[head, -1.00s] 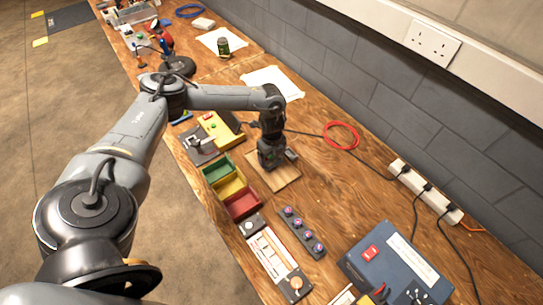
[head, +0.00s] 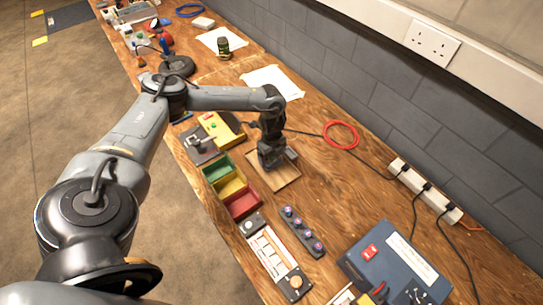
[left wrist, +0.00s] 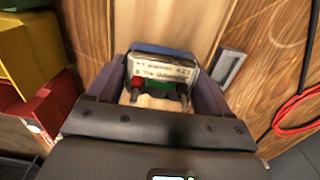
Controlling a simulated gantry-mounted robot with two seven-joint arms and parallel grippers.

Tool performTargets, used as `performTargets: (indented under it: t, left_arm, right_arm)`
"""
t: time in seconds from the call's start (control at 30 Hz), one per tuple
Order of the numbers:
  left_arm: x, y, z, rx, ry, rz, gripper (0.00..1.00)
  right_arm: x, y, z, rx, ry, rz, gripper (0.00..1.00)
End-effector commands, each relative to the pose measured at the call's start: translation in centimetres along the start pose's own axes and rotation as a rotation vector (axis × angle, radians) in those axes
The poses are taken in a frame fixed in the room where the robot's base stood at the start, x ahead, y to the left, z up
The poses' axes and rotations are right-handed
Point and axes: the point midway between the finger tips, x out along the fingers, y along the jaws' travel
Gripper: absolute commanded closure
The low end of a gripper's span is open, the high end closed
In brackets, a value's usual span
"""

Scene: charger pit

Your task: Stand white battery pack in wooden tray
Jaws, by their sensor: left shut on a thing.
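The white battery pack (left wrist: 160,72) shows in the left wrist view, with printed text on its face and a blue edge. My left gripper (head: 271,163) is shut on it, one finger on each side. In the head view the gripper hangs over the wooden tray (head: 287,183) and hides the pack. The tray's pale wood also shows beyond the pack in the left wrist view (left wrist: 150,20). I cannot tell whether the pack touches the tray floor. My right gripper is in neither view.
Green, yellow and red bins (head: 230,187) stand just left of the tray. A grey block (left wrist: 229,66) sits close to the right finger. A red cable coil (head: 341,135) lies to the right. A row of knobs (head: 302,231) lies in front.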

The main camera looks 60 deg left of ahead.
Motion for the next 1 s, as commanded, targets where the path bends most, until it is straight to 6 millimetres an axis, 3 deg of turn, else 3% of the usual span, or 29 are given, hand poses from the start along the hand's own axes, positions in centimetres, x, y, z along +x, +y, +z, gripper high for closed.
performTargets:
  t: [1.0]
  left_arm:
    - [0.71, -0.03, 0.01, 0.000, 0.000, -0.001, 0.74]
  right_arm:
    - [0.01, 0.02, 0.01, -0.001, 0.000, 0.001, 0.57]
